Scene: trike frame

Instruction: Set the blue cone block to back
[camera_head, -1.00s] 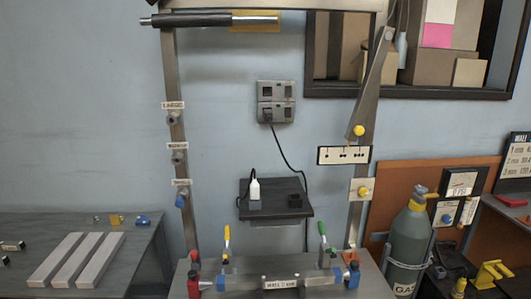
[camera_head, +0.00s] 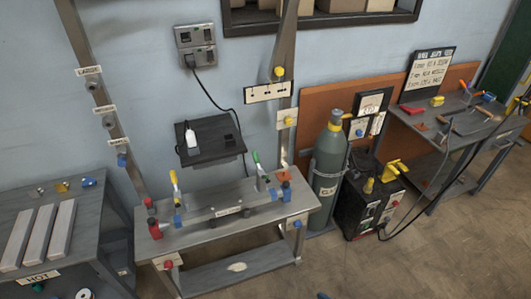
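Several small blue parts show, and I cannot tell for certain which is the blue cone block. On the steel bench (camera_head: 225,235) at the centre, a blue block (camera_head: 286,194) with a dark top stands at the right end of the clamp fixture (camera_head: 230,211). Another small blue piece (camera_head: 178,221) sits near the fixture's left end, beside a red block (camera_head: 154,228). A blue cone-like piece (camera_head: 122,160) is on the left upright post, below the lowest label. Neither of my grippers is in view.
A grey table (camera_head: 95,225) with pale bars stands at the left. A gas cylinder (camera_head: 328,165) and a dark welding machine (camera_head: 368,205) stand right of the bench. A tool table (camera_head: 450,125) with a sign is at the far right. Floor is open at the front right.

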